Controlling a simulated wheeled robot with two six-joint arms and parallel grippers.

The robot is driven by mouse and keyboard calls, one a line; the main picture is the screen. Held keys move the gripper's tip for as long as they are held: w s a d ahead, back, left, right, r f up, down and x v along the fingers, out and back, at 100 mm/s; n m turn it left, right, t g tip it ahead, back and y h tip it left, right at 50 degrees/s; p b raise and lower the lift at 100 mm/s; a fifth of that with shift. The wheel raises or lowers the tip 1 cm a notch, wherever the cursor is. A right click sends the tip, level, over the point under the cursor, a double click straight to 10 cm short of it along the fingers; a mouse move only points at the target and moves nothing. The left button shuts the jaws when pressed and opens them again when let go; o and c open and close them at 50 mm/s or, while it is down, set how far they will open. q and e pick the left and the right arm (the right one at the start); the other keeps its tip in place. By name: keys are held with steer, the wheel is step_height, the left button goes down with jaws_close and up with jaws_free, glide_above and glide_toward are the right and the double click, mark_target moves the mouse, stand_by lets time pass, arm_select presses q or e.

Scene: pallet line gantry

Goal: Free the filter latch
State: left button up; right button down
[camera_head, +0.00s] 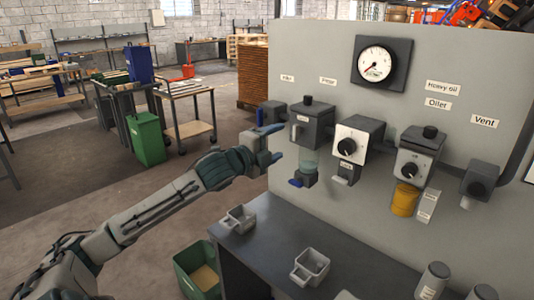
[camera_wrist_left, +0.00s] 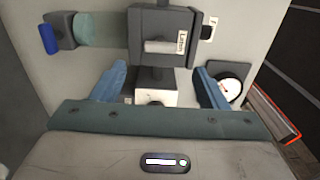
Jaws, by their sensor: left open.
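The filter unit (camera_head: 312,128) is a dark grey box on the panel, with a clear teal bowl (camera_head: 308,162) beneath it and a blue-ended fitting (camera_head: 295,183) at the bottom. In the left wrist view the filter body (camera_wrist_left: 178,22) lies sideways at the top, its bowl (camera_wrist_left: 98,30) to the left. A pale grey labelled tab (camera_wrist_left: 165,46) is on its front and looks like the latch. My left gripper (camera_head: 272,143), with blue fingertips, is open and empty just left of the filter, apparently not touching it. My right gripper is not in view.
Right of the filter are a white dial unit (camera_head: 351,146), an oiler (camera_head: 418,155) with a yellow bowl, and a vent (camera_head: 480,182). A gauge (camera_head: 381,65) hangs above. Grey cups (camera_head: 311,267) and cylinders stand on the dark bench (camera_head: 262,262). A green bin (camera_head: 196,272) is in front.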

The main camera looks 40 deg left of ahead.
arm_select(q)
steer(key=s+b, duration=0.2)
steer(key=s, duration=0.1)
steer(key=shift+a+b, duration=0.1)
steer(key=shift+b, duration=0.25)
steer(key=shift+f, duration=0.1)
stand_by(0.6)
